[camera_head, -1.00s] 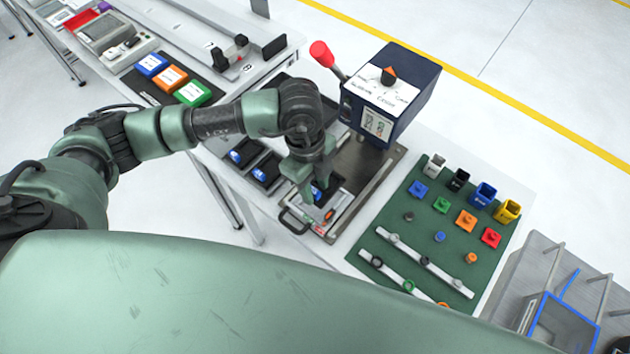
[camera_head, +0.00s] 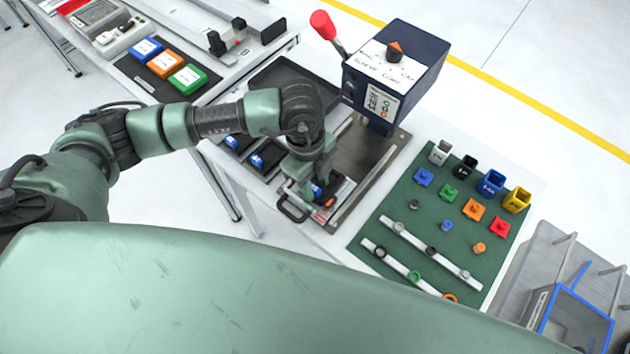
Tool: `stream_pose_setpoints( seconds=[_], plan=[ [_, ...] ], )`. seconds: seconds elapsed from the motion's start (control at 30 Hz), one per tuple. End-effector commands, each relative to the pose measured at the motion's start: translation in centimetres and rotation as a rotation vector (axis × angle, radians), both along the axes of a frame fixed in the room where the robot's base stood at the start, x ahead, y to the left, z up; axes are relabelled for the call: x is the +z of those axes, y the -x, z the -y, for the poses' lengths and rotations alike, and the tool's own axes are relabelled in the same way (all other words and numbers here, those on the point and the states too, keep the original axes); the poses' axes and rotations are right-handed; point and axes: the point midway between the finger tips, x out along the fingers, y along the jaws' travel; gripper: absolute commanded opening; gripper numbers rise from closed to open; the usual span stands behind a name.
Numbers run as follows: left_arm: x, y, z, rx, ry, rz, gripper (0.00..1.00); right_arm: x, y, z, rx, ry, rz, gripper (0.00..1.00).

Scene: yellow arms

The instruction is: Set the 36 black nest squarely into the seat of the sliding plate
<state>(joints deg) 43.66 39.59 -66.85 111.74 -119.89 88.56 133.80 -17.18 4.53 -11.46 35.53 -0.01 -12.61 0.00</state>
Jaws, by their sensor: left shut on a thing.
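My left gripper (camera_head: 320,187) is shut on a black nest (camera_head: 326,192) with a blue marking, seen only in part beneath the fingers. The gripper points down over the front of the press base, at the sliding plate (camera_head: 340,200). The plate has a black loop handle (camera_head: 292,209) at its front left and a small red part (camera_head: 321,216) near its front edge. The nest is over or at the seat; the fingers hide whether it touches or sits square. I cannot read a number on it. My right gripper is out of view.
The navy press (camera_head: 392,85) with a red-knobbed lever (camera_head: 322,22) stands just behind. Other black nests (camera_head: 265,157) with blue labels lie to the left beside an empty dark tray (camera_head: 290,82). A green mat (camera_head: 400,200) with coloured blocks and white rails lies to the right.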

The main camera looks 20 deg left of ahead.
Motion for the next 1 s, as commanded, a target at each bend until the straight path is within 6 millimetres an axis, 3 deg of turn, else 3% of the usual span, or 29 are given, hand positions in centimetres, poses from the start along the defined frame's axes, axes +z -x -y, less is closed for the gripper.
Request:
stream_pose_setpoints(
  seconds=[1.0],
  plan=[
    [-1.1,0.0,0.0,-0.001,0.000,0.000,0.00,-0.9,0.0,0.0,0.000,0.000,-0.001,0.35]
  ],
)
